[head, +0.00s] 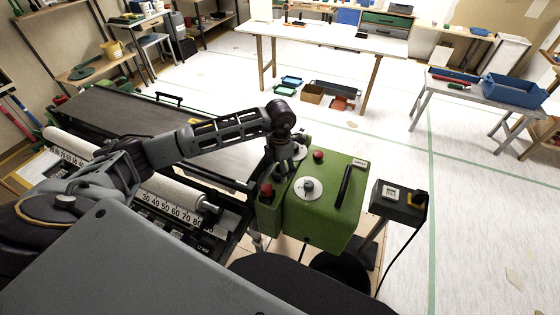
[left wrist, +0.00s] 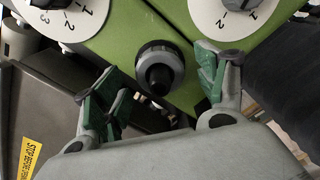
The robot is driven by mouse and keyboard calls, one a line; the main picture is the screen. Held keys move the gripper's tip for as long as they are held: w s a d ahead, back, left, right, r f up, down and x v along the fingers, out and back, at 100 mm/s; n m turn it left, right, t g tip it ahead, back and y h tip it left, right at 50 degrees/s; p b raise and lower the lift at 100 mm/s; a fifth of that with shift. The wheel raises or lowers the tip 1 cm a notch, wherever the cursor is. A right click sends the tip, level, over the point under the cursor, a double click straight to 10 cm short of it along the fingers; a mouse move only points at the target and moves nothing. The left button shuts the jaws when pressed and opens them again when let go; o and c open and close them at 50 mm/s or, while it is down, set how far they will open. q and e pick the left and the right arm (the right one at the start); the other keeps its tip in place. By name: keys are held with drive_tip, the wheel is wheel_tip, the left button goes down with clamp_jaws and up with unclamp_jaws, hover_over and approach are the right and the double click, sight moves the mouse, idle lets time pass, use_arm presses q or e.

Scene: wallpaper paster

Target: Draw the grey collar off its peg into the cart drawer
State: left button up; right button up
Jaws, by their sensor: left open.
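The grey collar (left wrist: 160,60) shows in the left wrist view as a dark grey ring around a black peg (left wrist: 159,78) on the green machine's face. My left gripper (left wrist: 158,72) is open, with one green-padded finger on each side of the collar and visible gaps between. In the head view my left gripper (head: 284,152) is at the left edge of the green machine (head: 325,210), and my wrist hides the collar. I cannot pick out the cart drawer for certain in either view. My right gripper is not in view.
White dials (head: 308,189) and a red knob (head: 318,156) stand on the machine near my gripper. A roller with a number scale (head: 175,205) lies to the left. A small control box (head: 398,200) on a post stands right. Open floor lies beyond.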

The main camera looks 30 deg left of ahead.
use_arm(q)
drive_tip(key=shift+f, duration=0.3)
drive_tip(key=c, duration=1.2)
drive_tip(key=shift+r, duration=0.1)
drive_tip(key=shift+r+p, duration=0.4)
drive_tip(key=shift+r, duration=0.3)
drive_tip(key=shift+r+p, duration=0.5)
drive_tip(key=shift+r, duration=0.5)
drive_tip(key=shift+r+p, duration=0.4)
drive_tip(key=shift+r, duration=0.5)
